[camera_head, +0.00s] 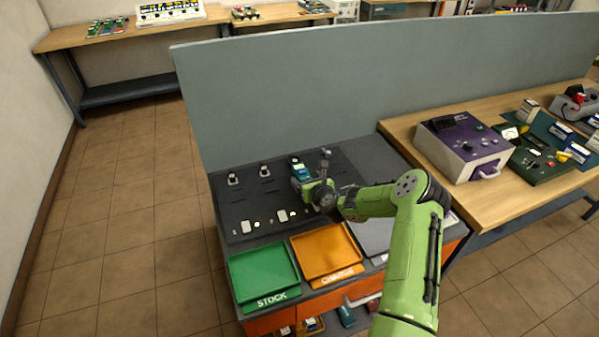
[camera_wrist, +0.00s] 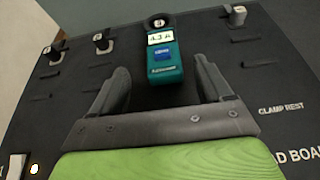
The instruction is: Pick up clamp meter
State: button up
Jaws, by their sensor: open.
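The clamp meter (camera_wrist: 163,62) is a teal device with a pale display reading about 4.3 A and a blue button. It lies on the dark board, its ring end pointing away from me in the wrist view. In the head view the clamp meter (camera_head: 299,171) shows just left of my gripper (camera_head: 318,186), partly hidden by it. In the wrist view my gripper (camera_wrist: 163,95) is open, with the meter ahead of and between its fingers. No contact between the fingers and the meter shows.
The dark board (camera_head: 240,205) carries several small posts and blocks. A green STOCK tray (camera_head: 263,296) and an orange tray (camera_head: 326,252) lie in front. A grey partition (camera_head: 290,95) stands behind. A wooden bench (camera_head: 495,190) at right holds a purple-faced instrument (camera_head: 465,150).

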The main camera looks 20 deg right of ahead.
aim_at(304, 174)
jog(key=x, duration=0.5)
jog(key=shift+w+d+f, duration=0.1)
jog(key=shift+d, duration=0.1)
jog(key=shift+c, duration=0.2)
